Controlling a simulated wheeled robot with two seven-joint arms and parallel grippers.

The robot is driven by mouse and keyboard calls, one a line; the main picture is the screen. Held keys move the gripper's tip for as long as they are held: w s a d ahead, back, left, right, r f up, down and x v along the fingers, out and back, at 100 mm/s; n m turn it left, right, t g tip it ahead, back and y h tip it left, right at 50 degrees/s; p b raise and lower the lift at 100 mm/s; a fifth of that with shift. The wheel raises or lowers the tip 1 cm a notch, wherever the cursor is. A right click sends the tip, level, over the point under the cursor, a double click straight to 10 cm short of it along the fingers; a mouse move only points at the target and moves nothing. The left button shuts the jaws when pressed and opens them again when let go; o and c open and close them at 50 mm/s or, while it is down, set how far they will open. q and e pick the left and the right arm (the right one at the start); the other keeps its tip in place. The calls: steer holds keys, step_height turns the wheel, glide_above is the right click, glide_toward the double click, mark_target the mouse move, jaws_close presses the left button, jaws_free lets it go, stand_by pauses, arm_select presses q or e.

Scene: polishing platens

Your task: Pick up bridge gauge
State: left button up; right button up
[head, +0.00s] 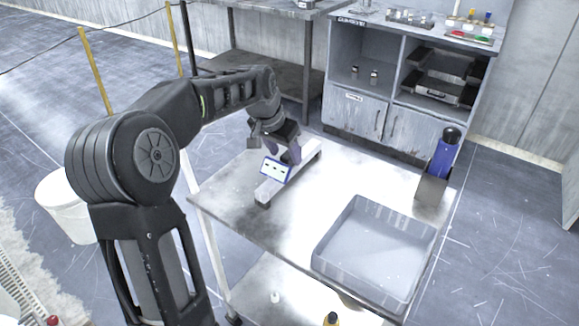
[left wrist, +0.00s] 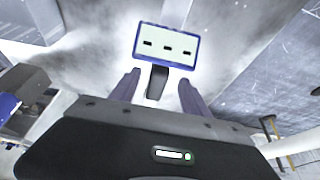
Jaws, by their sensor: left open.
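My left gripper (head: 285,154) is above the bar, close behind the display. In the left wrist view its two purple fingers (left wrist: 159,80) are apart, one on each side of the stem, with gaps visible. The gripper partly hides the bar in the head view. My right gripper is not in view.
A grey tray (head: 322,262) takes up the table's front right. A blue bottle-like item (head: 442,154) stands in a holder at the right edge. The table (head: 225,190) is clear left of the bar. A cabinet (head: 358,112) stands behind; a white bucket (head: 65,207) is at left.

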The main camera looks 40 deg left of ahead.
mark_target(290, 162)
arm_select(q)
steer(key=x, duration=0.5)
steer(key=shift+d+f, duration=0.1)
steer(key=shift+c, duration=0.4)
jaws_close()
stand_by(0.6)
stand_by(0.8)
